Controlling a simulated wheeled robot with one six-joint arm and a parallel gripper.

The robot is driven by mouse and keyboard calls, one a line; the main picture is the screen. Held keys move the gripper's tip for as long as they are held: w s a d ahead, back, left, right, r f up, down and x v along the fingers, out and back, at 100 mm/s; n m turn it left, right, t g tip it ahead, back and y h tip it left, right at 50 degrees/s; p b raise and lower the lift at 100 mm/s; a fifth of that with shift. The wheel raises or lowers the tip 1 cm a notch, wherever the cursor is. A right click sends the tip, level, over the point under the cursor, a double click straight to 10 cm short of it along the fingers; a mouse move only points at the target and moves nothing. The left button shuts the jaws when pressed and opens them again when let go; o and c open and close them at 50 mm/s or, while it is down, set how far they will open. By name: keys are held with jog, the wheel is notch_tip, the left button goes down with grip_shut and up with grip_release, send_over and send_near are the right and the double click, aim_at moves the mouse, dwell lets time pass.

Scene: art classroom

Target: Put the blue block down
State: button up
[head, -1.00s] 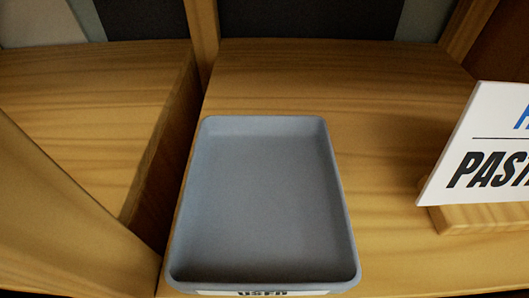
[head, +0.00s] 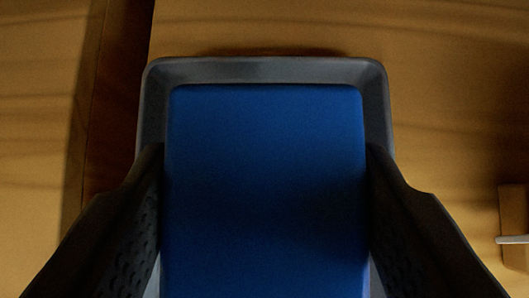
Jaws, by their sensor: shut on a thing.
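The blue block (head: 265,180) fills the middle of the head view. My gripper (head: 265,195) is shut on it, with one dark finger against its left side and one against its right side. The block is over the grey tray (head: 265,70), whose far rim and upper side walls show around it. The block hides most of the tray floor. I cannot tell whether the block touches the floor or is held above it.
The tray stands on a wooden shelf (head: 450,110). A dark gap (head: 120,110) runs along the left, with more wood beyond it. The wooden base of a sign (head: 514,220) shows at the right edge.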

jog(key=shift+f, duration=1.05)
jog(key=shift+f, duration=0.15)
jog(key=o, duration=1.2)
jog(key=shift+s+r, duration=0.1)
jog(key=shift+r, duration=0.2)
jog(key=shift+v, duration=3.6)
